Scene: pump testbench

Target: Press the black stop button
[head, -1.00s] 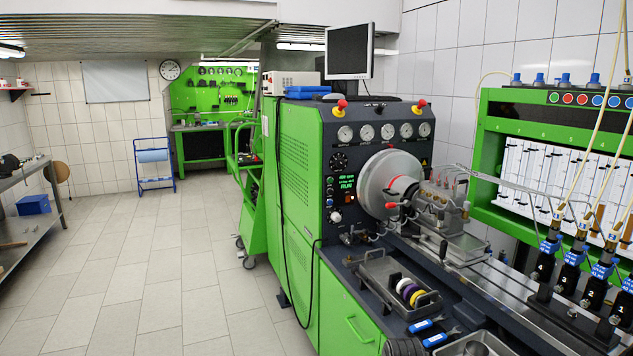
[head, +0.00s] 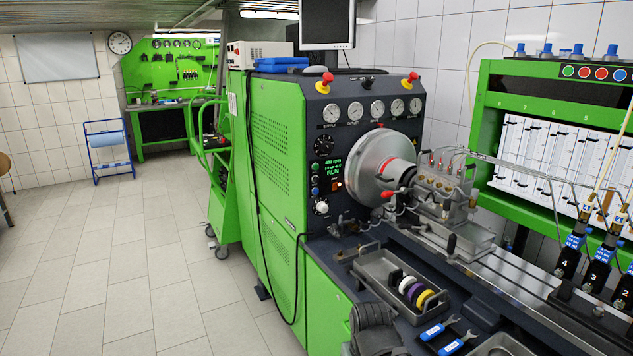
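The green test bench has a dark control panel (head: 338,150) near the middle of the head view. The top one is a green button (head: 315,167). Nothing covers these buttons.
A large metal disc (head: 372,168) and pump (head: 440,190) stand right of the panel. A tray (head: 372,268) with coloured rings and blue-handled tools (head: 432,331) lie in front. Open floor (head: 150,270) lies left.

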